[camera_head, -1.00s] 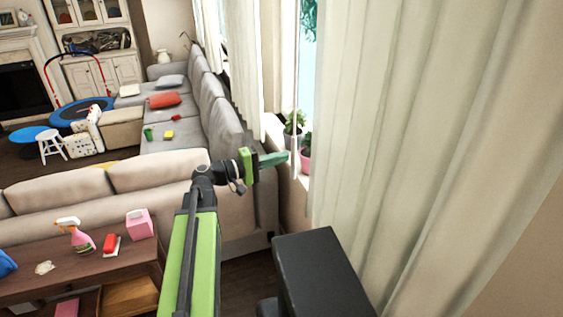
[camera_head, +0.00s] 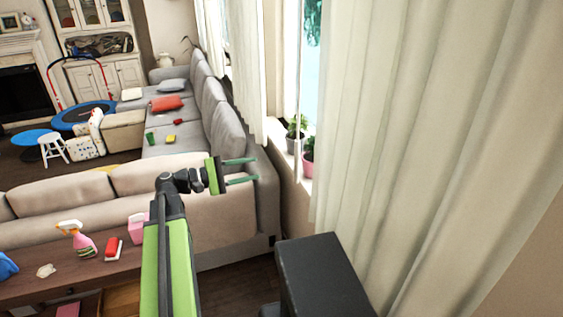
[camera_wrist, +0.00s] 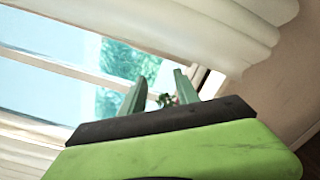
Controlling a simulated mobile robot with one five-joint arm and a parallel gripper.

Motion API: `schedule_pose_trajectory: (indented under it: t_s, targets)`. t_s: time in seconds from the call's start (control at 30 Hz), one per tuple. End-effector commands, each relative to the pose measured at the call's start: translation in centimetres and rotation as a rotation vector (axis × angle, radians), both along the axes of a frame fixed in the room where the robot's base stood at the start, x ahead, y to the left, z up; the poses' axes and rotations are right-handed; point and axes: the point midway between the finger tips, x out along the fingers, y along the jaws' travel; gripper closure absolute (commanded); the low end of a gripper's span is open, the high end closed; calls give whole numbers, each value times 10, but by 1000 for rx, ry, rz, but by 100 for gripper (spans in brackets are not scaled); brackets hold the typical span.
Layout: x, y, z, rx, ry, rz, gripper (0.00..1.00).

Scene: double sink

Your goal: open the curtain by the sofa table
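The near cream curtain (camera_head: 430,130) hangs in folds on the right of the head view, with the window's glass showing at its left edge. A second curtain (camera_head: 243,65) hangs further back, left of the glass. My gripper (camera_head: 242,170) is open and empty, left of the near curtain and apart from it, over the sofa's end. In the wrist view the two green fingers (camera_wrist: 157,95) stand apart, with the window behind them and a curtain (camera_wrist: 215,28) across the top. The sofa table (camera_head: 75,285) is at the lower left, holding a spray bottle and other items.
Potted plants (camera_head: 308,160) stand on the window sill close to the near curtain's left edge. The grey sofa (camera_head: 215,105) runs along the window wall.

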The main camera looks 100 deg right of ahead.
Motion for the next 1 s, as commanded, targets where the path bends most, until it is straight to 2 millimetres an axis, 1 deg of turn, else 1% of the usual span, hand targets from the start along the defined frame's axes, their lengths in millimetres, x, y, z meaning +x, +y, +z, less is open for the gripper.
schedule_pose_trajectory:
  t_s: [0.03, 0.1, 0.2, 0.3, 0.33, 0.47, 0.57, 0.67, 0.77, 1.0]
  targets:
    - [1, -6, 0, 161, 10, -40, 63]
    - [3, -8, 1, 413, 13, -102, 63]
    - [8, -14, 3, 729, -8, -181, 63]
    - [14, -23, 6, 958, -43, -238, 63]
    - [16, -27, 7, 1001, -53, -251, 63]
    - [19, -37, 8, 1012, -60, -262, 63]
    - [19, -35, 9, 1010, -59, -260, 63]
    - [13, -33, 9, 1010, -59, -260, 63]
    - [-2, -29, 9, 1010, -59, -261, 63]
    - [-61, -16, 9, 1009, -60, -262, 63]
